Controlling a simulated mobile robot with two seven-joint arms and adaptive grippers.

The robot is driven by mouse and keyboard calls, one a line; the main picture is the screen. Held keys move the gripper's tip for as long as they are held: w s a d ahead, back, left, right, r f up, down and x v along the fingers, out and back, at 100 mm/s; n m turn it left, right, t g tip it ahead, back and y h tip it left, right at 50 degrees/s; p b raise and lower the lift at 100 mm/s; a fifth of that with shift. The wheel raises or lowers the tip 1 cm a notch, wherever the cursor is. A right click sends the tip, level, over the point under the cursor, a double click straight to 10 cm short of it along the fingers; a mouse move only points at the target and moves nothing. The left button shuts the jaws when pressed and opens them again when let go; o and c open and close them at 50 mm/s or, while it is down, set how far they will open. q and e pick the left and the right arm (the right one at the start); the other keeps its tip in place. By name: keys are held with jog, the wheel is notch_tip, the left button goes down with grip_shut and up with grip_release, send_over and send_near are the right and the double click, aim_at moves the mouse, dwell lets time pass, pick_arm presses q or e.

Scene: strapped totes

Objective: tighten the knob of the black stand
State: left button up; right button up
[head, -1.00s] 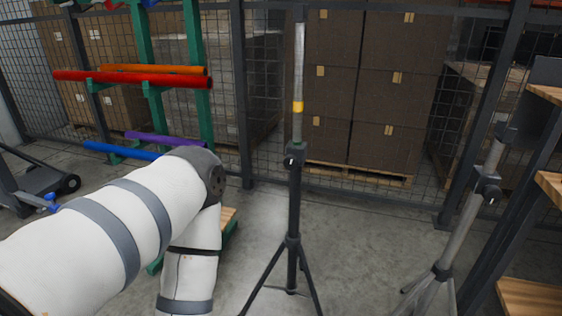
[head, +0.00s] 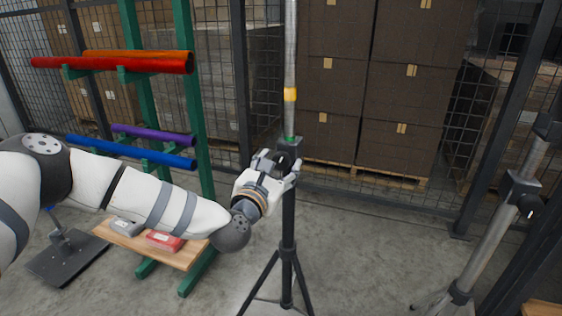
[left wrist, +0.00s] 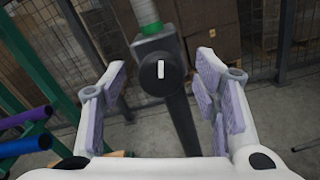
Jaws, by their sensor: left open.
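The black stand (head: 288,225) stands upright on tripod legs in the middle of the head view. A silver pole with a yellow band (head: 290,95) and a green band rises from its collar. Its round black knob (left wrist: 160,70), with a white mark standing upright, faces the camera in the left wrist view. My left gripper (head: 283,168) is at the collar, open. In the left wrist view its padded fingers (left wrist: 165,98) are spread to either side of the knob and post, with gaps on both sides. The knob is mostly hidden by the gripper in the head view. My right gripper is not in view.
A grey stand (head: 485,235) with its own dark knob is at the right. A green rack (head: 190,110) with coloured tubes stands at the left. A wooden board (head: 150,243) with small boxes lies below my left arm. Stacked cartons (head: 405,100) are behind wire mesh.

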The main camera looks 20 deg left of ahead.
pick_arm(q)
jog(key=shift+w, duration=1.2)
jog(key=c, duration=1.2)
